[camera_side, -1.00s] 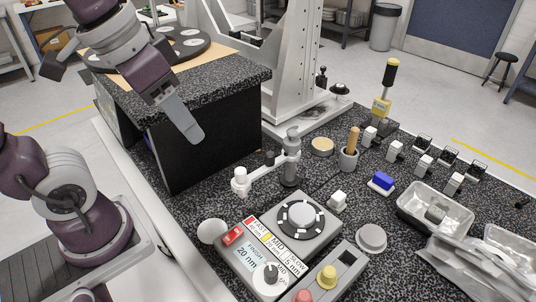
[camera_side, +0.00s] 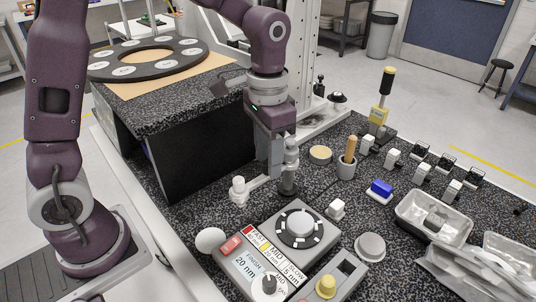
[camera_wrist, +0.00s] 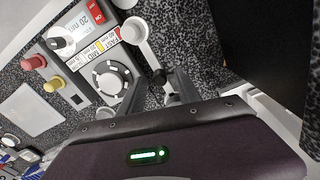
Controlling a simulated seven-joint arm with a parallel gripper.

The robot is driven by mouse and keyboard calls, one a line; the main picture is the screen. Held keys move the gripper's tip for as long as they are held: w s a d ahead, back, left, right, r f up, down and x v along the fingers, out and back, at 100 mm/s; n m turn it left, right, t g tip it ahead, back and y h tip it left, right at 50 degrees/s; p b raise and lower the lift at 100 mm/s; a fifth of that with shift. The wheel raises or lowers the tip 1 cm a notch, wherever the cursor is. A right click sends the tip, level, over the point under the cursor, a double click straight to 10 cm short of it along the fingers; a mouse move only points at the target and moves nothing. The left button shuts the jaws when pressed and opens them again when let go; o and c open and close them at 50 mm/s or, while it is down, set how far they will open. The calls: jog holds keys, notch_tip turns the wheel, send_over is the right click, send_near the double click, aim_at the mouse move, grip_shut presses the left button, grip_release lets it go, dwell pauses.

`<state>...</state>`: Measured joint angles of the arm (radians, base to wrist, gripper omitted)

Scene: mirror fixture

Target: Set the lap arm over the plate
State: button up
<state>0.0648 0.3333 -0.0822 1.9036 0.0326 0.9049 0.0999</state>
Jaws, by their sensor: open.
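The lap arm (camera_side: 262,184) is a pale grey bar on an upright grey post (camera_side: 288,180), with a white knob (camera_side: 238,187) at its free end. It points left, beside the plate rather than above it. The plate (camera_side: 300,228) is a round disc with black and white blocks, on the grey control box.
The control box has a red switch (camera_side: 231,244) and a dark dial (camera_side: 268,284). A black speckled block (camera_side: 200,150) stands close left of my gripper.

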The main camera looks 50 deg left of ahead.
grip_shut()
dwell(1.4)
